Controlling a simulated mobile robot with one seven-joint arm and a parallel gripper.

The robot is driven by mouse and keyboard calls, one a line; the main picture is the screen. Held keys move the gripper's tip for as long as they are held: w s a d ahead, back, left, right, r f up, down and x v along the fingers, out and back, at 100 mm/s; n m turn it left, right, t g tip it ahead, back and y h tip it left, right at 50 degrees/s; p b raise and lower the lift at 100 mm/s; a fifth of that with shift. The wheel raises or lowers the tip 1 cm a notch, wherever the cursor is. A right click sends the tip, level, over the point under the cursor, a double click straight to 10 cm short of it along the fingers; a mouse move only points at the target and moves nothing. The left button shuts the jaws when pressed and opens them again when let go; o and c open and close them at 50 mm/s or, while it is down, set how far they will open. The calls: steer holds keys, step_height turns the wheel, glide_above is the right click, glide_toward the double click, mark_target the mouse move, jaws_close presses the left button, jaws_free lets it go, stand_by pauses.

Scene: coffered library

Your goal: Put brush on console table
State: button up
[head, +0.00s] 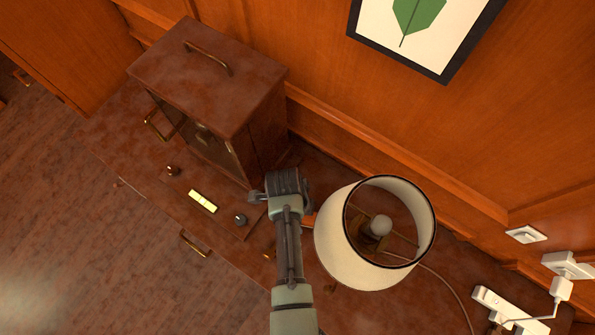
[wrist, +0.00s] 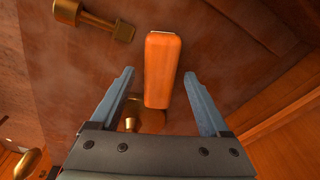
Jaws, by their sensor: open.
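An orange wooden block, which looks like the brush (wrist: 162,70), lies on a brown surface in the wrist view, with a thin pale edge at its far end. My gripper (wrist: 158,74) is open, with one blue-grey finger on each side of the block and gaps between. In the head view my gripper (head: 278,185) is low over the brown furniture top (head: 128,150), between a box and a lamp. The block is mostly hidden there by my arm. The furniture top has brass pulls along its front and may be the console table.
A brown box (head: 205,75) with a top handle stands left of my gripper. A white-shaded lamp (head: 345,245) stands close on the right. Brass pieces (wrist: 95,22) show near the block. A power strip (head: 510,308) lies at lower right. The panelled wall is behind.

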step_height(320, 180, up, 10)
steer(key=a, duration=0.1)
steer(key=shift+a+r, duration=0.25)
steer(key=shift+w, duration=0.1)
stand_by(0.4)
